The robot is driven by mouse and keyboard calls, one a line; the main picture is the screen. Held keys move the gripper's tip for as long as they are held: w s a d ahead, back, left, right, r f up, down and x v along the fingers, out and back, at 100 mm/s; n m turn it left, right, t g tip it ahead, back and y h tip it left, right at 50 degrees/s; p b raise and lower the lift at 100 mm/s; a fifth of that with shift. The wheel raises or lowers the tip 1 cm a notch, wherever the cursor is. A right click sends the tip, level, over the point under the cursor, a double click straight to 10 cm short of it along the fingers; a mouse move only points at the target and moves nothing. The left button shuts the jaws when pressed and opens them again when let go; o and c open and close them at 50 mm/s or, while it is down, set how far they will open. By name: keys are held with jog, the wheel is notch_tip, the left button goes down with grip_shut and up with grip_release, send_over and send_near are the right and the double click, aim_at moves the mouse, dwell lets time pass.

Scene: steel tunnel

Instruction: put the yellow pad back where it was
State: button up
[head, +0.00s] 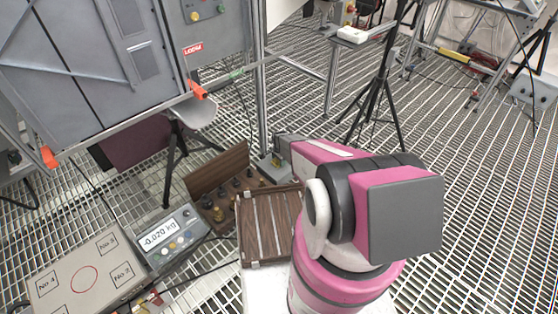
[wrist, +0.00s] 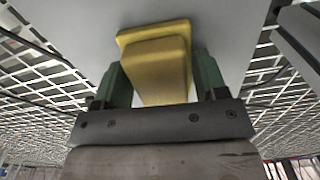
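The yellow pad (wrist: 155,60) is a block with a wider rim at its far end, in the wrist view. It sits between the two green fingers of my gripper (wrist: 162,78), which close against its sides near the fingertips. Its near end is partly hidden by the dark gripper body. A light grey surface (wrist: 225,30) lies behind it; I cannot tell whether the pad touches it. In the head view my pink arm hides most of the gripper and the pad.
A scale display (head: 160,235) reads -0.020 kg beside a platform (head: 50,270) with numbered corners. A wooden box of weights (head: 216,176) and a slatted wooden tray (head: 262,228) stand nearby. A black tripod (head: 377,90) stands behind. Open grating (head: 480,200) is at right.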

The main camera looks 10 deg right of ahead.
jog(key=shift+o, duration=1.4)
jog(key=shift+r, duration=0.1)
notch_tip(320, 180, up, 10)
jog(key=shift+w+r, duration=0.1)
jog(key=shift+r, duration=0.1)
jog(key=s+r+n, duration=0.6)
jog(key=s+r, duration=0.7)
jog(key=r, duration=0.4)
jog(key=s+r+n, duration=0.6)
jog(key=s+r, duration=0.8)
jog(key=r, duration=0.4)
jog(key=shift+s, duration=0.2)
jog(key=shift+d, duration=0.1)
